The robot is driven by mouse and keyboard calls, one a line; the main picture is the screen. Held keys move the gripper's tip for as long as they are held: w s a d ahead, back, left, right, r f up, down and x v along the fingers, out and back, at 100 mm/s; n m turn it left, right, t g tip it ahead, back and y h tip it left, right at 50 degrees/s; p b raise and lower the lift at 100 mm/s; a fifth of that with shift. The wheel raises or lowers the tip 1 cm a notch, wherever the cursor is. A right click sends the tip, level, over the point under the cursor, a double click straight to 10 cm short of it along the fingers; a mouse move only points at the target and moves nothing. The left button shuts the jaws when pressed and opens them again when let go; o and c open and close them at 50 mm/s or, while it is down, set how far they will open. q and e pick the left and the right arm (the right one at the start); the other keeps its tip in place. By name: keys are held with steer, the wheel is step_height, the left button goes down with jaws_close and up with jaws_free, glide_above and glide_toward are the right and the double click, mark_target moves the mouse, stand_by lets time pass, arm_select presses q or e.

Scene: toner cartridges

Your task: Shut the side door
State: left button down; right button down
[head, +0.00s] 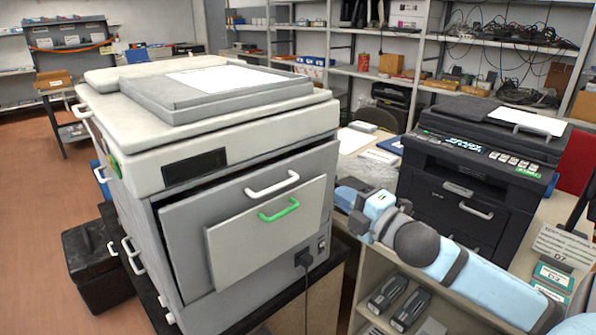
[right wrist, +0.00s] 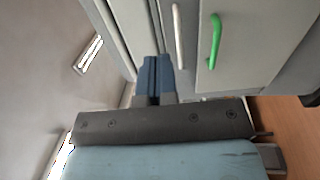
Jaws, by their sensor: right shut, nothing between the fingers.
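The large pale copier (head: 210,120) has a grey side door (head: 185,225) with a white handle (head: 272,184). A dark gap along the door's top edge shows it standing ajar, tilted outward. A smaller light panel (head: 235,245) with a green handle (head: 279,209) sits on its outer face. In the right wrist view the green handle (right wrist: 215,40) and the white handle (right wrist: 179,35) show beyond the fingers. My right gripper (head: 348,197) is shut and empty, just right of the door; its blue fingers (right wrist: 154,78) show in the wrist view. My left gripper is out of view.
A black printer (head: 480,180) stands on the bench to the right, behind my right arm. A power plug and cord (head: 303,259) hang below the door. Toner cartridges (head: 388,293) lie on a low shelf. A black box (head: 92,262) is on the floor left.

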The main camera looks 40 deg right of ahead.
steer(key=p, duration=0.2)
glide_toward(288, 159)
steer(key=w, duration=0.5)
steer(key=shift+a+r, duration=0.1)
steer(key=shift+a, duration=0.2)
steer(key=shift+w, duration=0.8)
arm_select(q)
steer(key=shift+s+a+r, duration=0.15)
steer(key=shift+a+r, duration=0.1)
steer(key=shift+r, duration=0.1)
